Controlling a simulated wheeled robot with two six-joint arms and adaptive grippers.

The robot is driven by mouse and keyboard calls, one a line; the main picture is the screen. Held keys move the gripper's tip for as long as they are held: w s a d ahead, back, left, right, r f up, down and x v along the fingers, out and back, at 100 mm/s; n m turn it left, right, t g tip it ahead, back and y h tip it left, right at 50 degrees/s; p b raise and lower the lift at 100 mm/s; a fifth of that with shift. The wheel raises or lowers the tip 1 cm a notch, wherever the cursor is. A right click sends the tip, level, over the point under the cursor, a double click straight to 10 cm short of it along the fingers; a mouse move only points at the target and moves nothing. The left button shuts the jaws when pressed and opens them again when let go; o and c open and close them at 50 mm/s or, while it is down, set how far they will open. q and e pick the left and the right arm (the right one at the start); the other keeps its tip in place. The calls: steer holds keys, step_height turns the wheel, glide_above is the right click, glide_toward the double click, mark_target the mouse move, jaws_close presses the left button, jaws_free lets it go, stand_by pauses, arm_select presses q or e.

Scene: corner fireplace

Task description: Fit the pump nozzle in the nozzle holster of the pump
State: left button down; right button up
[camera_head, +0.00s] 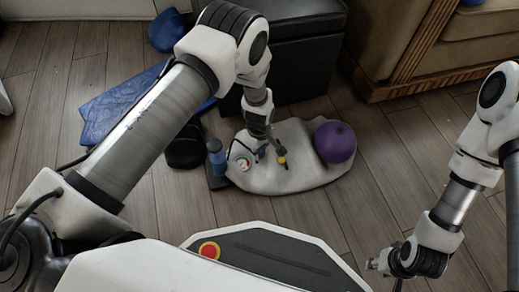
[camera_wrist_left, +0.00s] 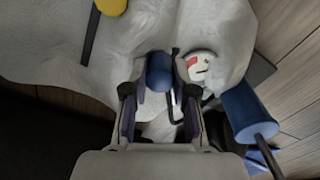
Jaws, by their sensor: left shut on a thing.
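My left gripper (camera_head: 262,142) points down over a pale grey mat (camera_head: 290,180). In the left wrist view its two fingers (camera_wrist_left: 159,92) close on a blue rounded piece (camera_wrist_left: 159,72), which looks like the pump nozzle. The pump stands at the mat's left edge, with a blue cylinder (camera_head: 216,155) and a round white gauge (camera_head: 242,161). In the left wrist view the gauge (camera_wrist_left: 201,66) and cylinder (camera_wrist_left: 243,114) are right of the fingers. A thin black hooked part (camera_wrist_left: 173,95) runs beside the right finger. I cannot make out the holster. My right gripper (camera_head: 385,272) is open and empty, lower right.
A purple ball (camera_head: 335,142) sits on the mat's right side. A yellow-headed tool (camera_head: 282,160) with a black shaft lies nearby. A black ottoman (camera_head: 297,55) stands behind, a blue folded mat (camera_head: 115,105) lies left, and a wooden-edged sofa (camera_head: 440,50) is right.

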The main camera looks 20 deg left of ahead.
arm_select(q)
steer(key=shift+f+b, duration=0.55)
steer(key=shift+f, duration=0.15)
steer(key=c, duration=0.8)
jaws_free()
steer(key=shift+c, duration=0.2)
steer(key=shift+r, duration=0.1)
step_height(320, 180, up, 12)
